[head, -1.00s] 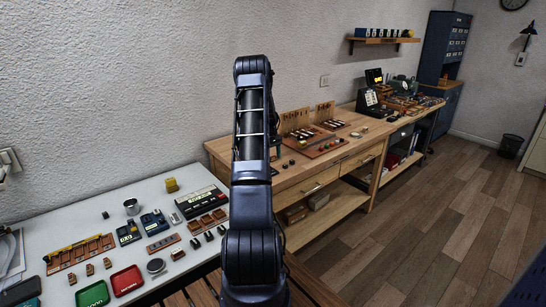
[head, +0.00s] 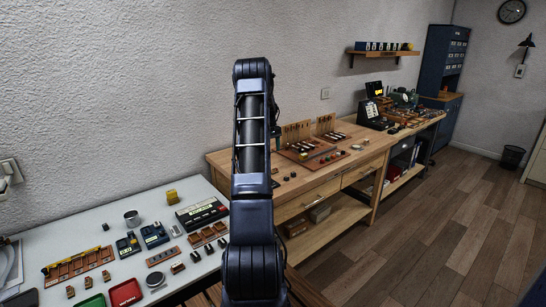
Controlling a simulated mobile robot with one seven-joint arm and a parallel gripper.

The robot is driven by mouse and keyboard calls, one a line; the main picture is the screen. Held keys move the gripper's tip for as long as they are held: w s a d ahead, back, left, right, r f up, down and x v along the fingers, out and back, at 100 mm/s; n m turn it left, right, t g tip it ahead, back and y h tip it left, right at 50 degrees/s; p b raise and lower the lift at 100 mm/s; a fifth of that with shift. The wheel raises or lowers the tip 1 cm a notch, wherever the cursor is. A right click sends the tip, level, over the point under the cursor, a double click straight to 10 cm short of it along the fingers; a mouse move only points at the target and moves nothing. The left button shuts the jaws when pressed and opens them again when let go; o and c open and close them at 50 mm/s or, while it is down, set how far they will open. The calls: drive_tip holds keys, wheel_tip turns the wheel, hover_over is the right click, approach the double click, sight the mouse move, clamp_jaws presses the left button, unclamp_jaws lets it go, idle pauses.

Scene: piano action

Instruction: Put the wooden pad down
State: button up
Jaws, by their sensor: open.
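My arm (head: 252,190) rises through the middle of the head view and bends over at the top. My gripper is hidden behind it, so I cannot see its jaws or whether anything is between them. I cannot pick out the wooden pad for certain. Small wooden blocks (head: 88,283) lie at the front left of the white table (head: 150,210). A wooden rack (head: 78,265) lies behind them. The wooden workbench (head: 225,158) holds boards with small parts (head: 327,158), partly near my arm.
A red tray (head: 125,292) and a green tray (head: 92,303) lie at the white table's front. Open floor (head: 430,220) is at the right.

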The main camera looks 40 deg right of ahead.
drive_tip(key=s+a+r+t, duration=0.1)
drive_tip(key=a+r, duration=1.3)
drive_tip(key=a, duration=0.1)
drive_tip(key=s+a+r+t, duration=0.1)
drive_tip(key=s+a+r, duration=0.35)
drive_tip(key=a, duration=0.35)
drive_tip(key=s+a+r+t, duration=0.1)
drive_tip(key=s+a+r, duration=0.3)
drive_tip(key=a, duration=0.5)
drive_tip(key=s+a+r+t, duration=0.2)
drive_tip(key=s+a+r, duration=0.2)
drive_tip(key=s+a, duration=0.8)
drive_tip(key=s+a+f, duration=0.2)
drive_tip(key=s+a, duration=0.3)
drive_tip(key=s, duration=0.2)
drive_tip(key=s+a+f+t, duration=0.1)
drive_tip(key=s+a+f, duration=0.2)
drive_tip(key=s+a, duration=0.2)
drive_tip(key=s, duration=0.3)
drive_tip(key=shift+o, duration=0.3)
